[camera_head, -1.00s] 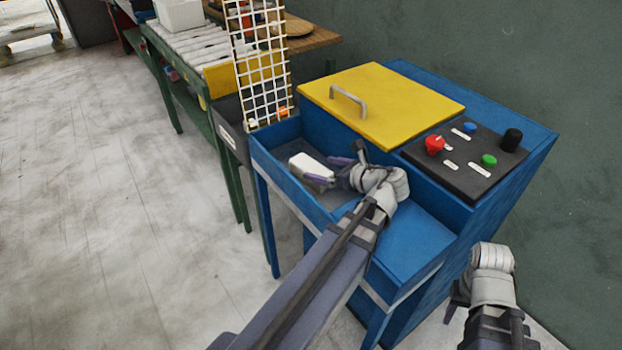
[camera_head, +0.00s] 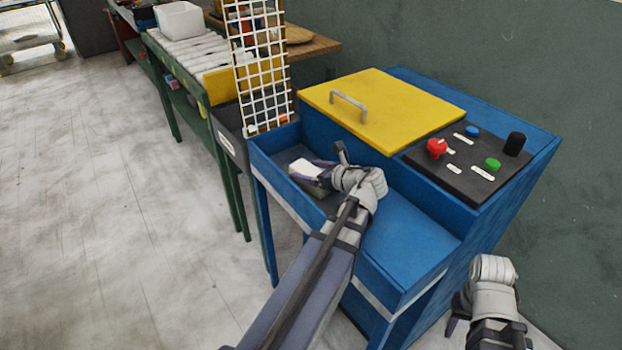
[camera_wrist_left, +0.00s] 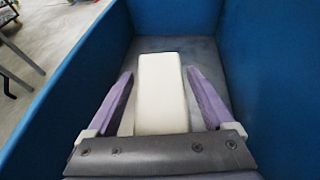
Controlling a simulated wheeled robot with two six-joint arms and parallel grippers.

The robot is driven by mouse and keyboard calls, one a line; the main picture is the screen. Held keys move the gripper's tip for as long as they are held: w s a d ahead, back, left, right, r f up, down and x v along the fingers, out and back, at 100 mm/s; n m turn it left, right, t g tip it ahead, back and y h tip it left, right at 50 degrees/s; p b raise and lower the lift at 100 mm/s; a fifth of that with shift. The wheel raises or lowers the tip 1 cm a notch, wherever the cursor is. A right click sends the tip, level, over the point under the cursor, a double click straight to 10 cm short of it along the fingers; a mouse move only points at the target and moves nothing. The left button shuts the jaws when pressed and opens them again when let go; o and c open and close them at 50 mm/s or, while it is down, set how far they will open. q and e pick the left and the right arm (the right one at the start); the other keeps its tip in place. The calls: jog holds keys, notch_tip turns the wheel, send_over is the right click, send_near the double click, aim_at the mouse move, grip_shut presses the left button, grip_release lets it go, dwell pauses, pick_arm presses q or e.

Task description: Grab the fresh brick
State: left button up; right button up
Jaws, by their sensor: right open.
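The white brick (camera_head: 305,169) lies in the grey-floored left part of the blue tray (camera_head: 415,245) on the front of the press. In the left wrist view the brick (camera_wrist_left: 161,95) stretches away from me between the two purple fingers. My left gripper (camera_head: 318,168) is open around the brick, with a visible gap on each side of it in the left wrist view (camera_wrist_left: 160,105). In the head view its wrist hides part of the tray. My right gripper (camera_head: 455,312) hangs empty to the right of the press, partly cut off from clear view.
The press has a closed yellow lid (camera_head: 380,108) with a handle and a dark control panel (camera_head: 470,160) with red, blue and green controls. A white wire grid (camera_head: 262,75) stands at the tray's left. A roller conveyor (camera_head: 195,48) carries a white bin (camera_head: 180,19).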

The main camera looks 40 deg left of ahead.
aim_at(309, 170)
pick_arm(q)
grip_shut()
dwell(0.5)
notch_tip(309, 170, up, 10)
jog(key=p, duration=1)
